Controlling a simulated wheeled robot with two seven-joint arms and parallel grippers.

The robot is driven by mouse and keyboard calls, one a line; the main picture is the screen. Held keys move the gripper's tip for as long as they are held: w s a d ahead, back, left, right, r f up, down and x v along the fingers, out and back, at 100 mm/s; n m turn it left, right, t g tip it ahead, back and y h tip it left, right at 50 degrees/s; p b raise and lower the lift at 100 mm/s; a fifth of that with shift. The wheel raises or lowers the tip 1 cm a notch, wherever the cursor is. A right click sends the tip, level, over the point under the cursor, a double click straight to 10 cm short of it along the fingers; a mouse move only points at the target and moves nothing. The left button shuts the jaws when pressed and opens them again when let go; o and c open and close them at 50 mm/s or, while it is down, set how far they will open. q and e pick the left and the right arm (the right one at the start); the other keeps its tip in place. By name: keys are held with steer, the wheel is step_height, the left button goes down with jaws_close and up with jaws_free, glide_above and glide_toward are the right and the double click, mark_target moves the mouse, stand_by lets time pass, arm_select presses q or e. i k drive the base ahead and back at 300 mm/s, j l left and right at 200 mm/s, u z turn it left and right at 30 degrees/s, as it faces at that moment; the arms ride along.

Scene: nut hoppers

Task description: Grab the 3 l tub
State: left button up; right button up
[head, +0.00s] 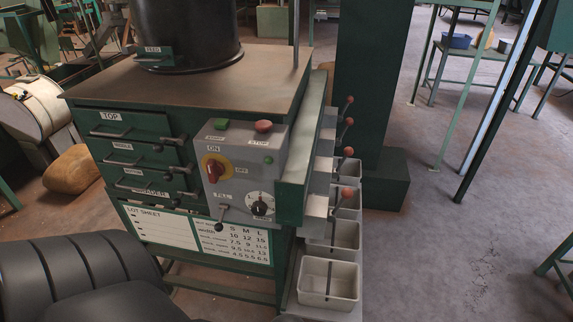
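No tub in the head view carries a readable 3 l mark, so I cannot tell which one is meant. Several pale open tubs stand in a row under the chutes on the right side of the machine; the nearest tub (328,284) is at the front and looks empty. Another tub (338,237) stands just behind it, with more further back. A blue tub (457,40) sits on a green rack at the back right. Neither gripper is in view; a black part at the lower left looks like my own arm.
The green machine (180,85) has drawers, a grey control box (240,165) with a red switch, and a lot sheet (205,237). Red-knobbed levers (348,152) stick out above the tubs. A green column (370,90) stands behind. The floor (450,240) to the right is clear.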

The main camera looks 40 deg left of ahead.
mark_target(350, 172)
steer(key=i+l+u, duration=0.15)
steer(key=l+u, duration=0.3)
steer(key=l, duration=0.15)
steer(key=l+u, duration=0.95)
steer(key=l, duration=0.25)
steer(key=i+l, duration=0.4)
steer(key=i+l+u, duration=0.1)
steer(key=i+l, duration=0.25)
steer(key=l, duration=0.2)
steer(key=i+l, duration=0.4)
steer(key=l, duration=0.15)
steer(key=i+l+u, duration=0.1)
steer(key=i+l, duration=0.25)
steer(key=l, duration=0.15)
